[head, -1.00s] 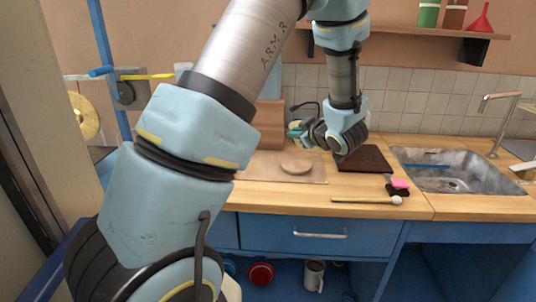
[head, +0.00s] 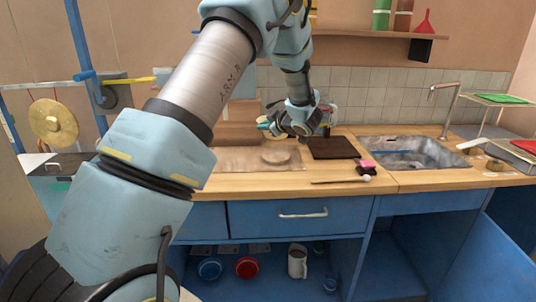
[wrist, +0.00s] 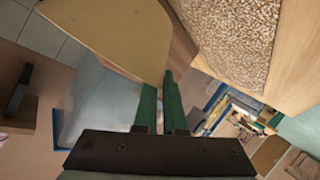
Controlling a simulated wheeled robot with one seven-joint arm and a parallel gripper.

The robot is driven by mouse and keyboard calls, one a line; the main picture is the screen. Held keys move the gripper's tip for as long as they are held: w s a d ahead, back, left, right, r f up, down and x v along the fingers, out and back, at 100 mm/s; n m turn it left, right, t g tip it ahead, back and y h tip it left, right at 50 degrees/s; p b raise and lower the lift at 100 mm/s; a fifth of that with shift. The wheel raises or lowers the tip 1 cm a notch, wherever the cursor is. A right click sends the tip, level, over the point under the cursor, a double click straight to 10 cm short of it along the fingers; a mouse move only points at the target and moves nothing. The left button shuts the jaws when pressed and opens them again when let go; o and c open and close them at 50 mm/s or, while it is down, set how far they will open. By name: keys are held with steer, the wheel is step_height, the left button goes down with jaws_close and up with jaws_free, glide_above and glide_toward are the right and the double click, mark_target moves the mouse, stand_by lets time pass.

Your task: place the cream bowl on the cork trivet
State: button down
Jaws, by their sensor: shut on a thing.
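My gripper (wrist: 160,95) has green fingers and is shut on the cream bowl (wrist: 110,35), which fills the upper left of the wrist view. The bowl looks tilted there, and only part of it shows. In the head view the trivet (head: 275,157) is a round tan disc on a pale board at the counter's left. My gripper (head: 268,124) is above and behind it in the picture; the bowl is hardly distinguishable there.
A dark brown board (head: 333,148) lies right of the trivet. A pink block (head: 367,165) and a mallet (head: 345,180) lie near the counter's front. The sink (head: 405,154) is further right. A shelf (head: 385,33) hangs above.

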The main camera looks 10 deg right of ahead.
step_height(320, 180, down, 8)
steer(key=shift+r+p, duration=0.2)
steer(key=shift+p, duration=0.65)
steer(key=shift+f, duration=0.1)
steer(key=c, duration=1)
jaws_free()
